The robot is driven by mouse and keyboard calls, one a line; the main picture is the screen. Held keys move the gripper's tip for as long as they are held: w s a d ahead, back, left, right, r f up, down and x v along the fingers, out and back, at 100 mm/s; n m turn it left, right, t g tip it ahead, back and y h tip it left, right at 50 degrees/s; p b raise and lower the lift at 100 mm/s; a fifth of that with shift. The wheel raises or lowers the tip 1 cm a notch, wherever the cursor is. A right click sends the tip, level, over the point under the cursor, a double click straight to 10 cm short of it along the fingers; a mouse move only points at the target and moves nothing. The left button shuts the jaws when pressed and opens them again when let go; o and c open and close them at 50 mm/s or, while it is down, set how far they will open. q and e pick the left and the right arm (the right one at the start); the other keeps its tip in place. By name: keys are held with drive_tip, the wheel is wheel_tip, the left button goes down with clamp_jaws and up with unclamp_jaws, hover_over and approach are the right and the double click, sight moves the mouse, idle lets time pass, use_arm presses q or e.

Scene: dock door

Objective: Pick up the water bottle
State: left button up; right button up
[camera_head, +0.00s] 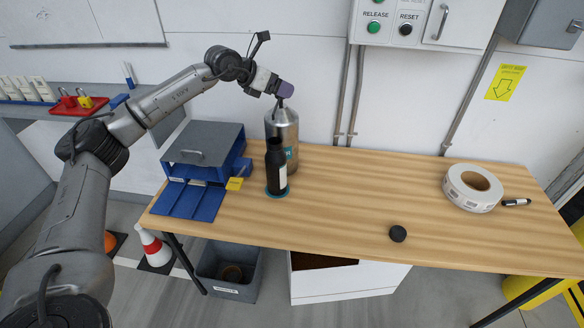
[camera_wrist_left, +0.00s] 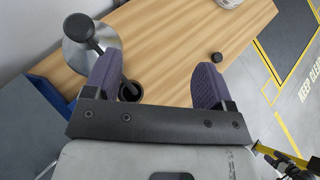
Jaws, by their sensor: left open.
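A black bottle (camera_head: 276,170) with a pale label stands upright on a blue round base near the back left of the wooden table (camera_head: 350,200). It looks like the water bottle. Its dark open-looking top (camera_wrist_left: 130,92) shows near the left finger in the left wrist view. A silver canister (camera_head: 285,130) with a dark top fitting stands close behind it; the canister is at the upper left of the wrist view (camera_wrist_left: 78,57). My left gripper (camera_head: 285,89) is above the canister and bottle, its purple fingers (camera_wrist_left: 155,78) apart, with nothing held. My right gripper is out of view.
A label roll (camera_head: 473,188), a marker (camera_head: 516,202) and a small black round object (camera_head: 398,234) lie on the right. The table's middle is clear.

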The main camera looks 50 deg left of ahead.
use_arm(q)
drive_tip(key=s+a+f+g+y, duration=0.1)
drive_tip(key=s+a+f+g, duration=0.1)
drive_tip(key=s+f+g, duration=0.45)
drive_tip(key=b, duration=0.3)
approach(273, 141)
drive_tip(key=d+f, duration=0.2)
drive_tip(key=f, duration=0.1)
drive_tip(key=shift+w+g, duration=0.25)
drive_tip(key=shift+w, duration=0.15)
drive_tip(key=b+x, duration=0.1)
drive_tip(key=x, duration=0.3)
drive_tip(key=shift+w+f+b, duration=0.1)
drive_tip(key=shift+w+b, duration=0.05)
drive_tip(key=shift+b, duration=0.15)
drive_tip(key=shift+w+f, duration=0.15)
drive_tip(key=shift+f, duration=0.2)
drive_tip(key=shift+c, duration=0.2)
